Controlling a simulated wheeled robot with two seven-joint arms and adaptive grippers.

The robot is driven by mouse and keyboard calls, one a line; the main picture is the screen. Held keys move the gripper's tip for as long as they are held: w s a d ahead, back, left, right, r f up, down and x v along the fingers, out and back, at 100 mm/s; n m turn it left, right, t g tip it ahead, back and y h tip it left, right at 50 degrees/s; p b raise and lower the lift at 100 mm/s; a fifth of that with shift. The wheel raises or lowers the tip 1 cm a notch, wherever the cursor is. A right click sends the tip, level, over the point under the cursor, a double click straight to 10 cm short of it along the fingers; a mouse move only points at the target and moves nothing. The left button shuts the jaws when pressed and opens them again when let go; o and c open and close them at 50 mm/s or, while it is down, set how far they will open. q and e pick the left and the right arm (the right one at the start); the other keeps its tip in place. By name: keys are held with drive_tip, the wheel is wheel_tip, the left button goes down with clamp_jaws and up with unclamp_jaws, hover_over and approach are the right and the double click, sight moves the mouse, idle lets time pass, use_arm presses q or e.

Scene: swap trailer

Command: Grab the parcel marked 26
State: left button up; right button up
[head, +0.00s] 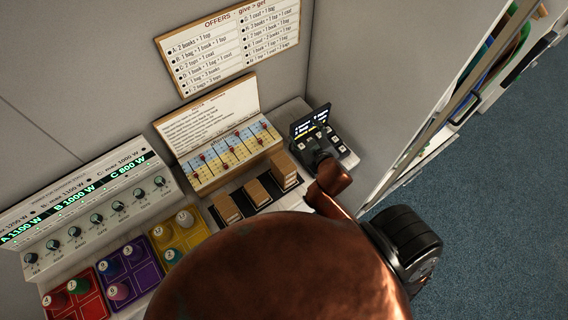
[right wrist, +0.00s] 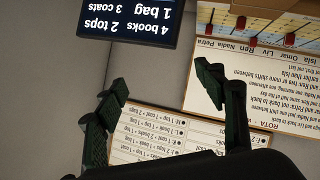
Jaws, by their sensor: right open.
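No parcel shows there. My left gripper is not in view.
A rota board (head: 232,150) with coloured pegs is behind the parcels. An offers board (head: 228,45) hangs above. A knob panel (head: 95,215) and coloured trays (head: 130,268) lie left.

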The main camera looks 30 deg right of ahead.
drive_tip(key=w+a+r+n+t+y, duration=0.3)
drive_tip(key=a+r+n+t+y, duration=0.15)
drive_tip(key=a+r, duration=0.5)
drive_tip(key=w+a+r+n+t+y, duration=0.3)
drive_tip(key=a+r+n+y, duration=0.3)
drive_tip(key=r, duration=0.7)
drive_tip(key=s+a+f+n+g+y, duration=0.1)
drive_tip(key=s+a+n+g+y, duration=0.4)
drive_tip(key=a+n, duration=0.4)
drive_tip(key=s+a+n+g+y, duration=0.3)
drive_tip(key=a+n+g+y, duration=0.4)
drive_tip(key=a, duration=0.3)
drive_tip(key=n+g+h, duration=0.7)
drive_tip(key=n+h, duration=0.1)
drive_tip(key=h, duration=1.1)
hover_over(283, 162)
drive_tip(key=s, duration=0.1)
drive_tip(key=shift+m, duration=0.25)
wheel_tip(283, 162, down, 26)
drive_tip(key=shift+d+r, duration=0.1)
drive_tip(key=f, duration=0.2)
drive_tip(key=f+p, duration=0.1)
drive_tip(key=f, duration=0.3)
drive_tip(key=shift+w+p, duration=0.4)
drive_tip(key=shift+w+f, duration=0.1)
drive_tip(key=shift+f, duration=0.5)
